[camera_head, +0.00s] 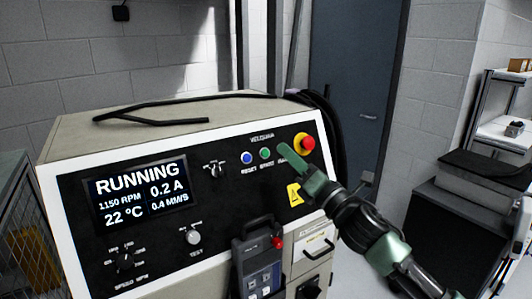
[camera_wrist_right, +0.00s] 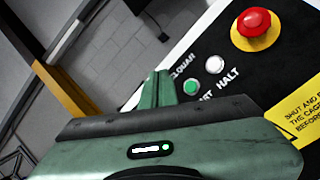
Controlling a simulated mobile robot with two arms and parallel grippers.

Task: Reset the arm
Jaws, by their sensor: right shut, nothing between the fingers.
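The control cabinet has a black front panel (camera_head: 215,210) with a lit display (camera_head: 138,196) reading RUNNING, 1150 RPM, 0.2 A, 22 °C, 0.4 MM/S. A blue button (camera_head: 246,158) sits above a label that seems to read RESET. A green button (camera_head: 265,153) is to its right and also shows in the wrist view (camera_wrist_right: 190,89). A white button (camera_wrist_right: 215,64) shows in the wrist view. A red mushroom button (camera_head: 308,143) is at the panel's right. My right gripper (camera_head: 284,149) is shut and empty, its tip beside the buttons; contact cannot be told. My left gripper is out of view.
A pendant (camera_head: 260,270) hangs at the cabinet's lower front. A black selector knob (camera_head: 125,260) and a pale TEST knob (camera_head: 194,237) are lower left. A mesh cage (camera_head: 30,240) is at far left. A black cable (camera_head: 330,120) runs beside the cabinet.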

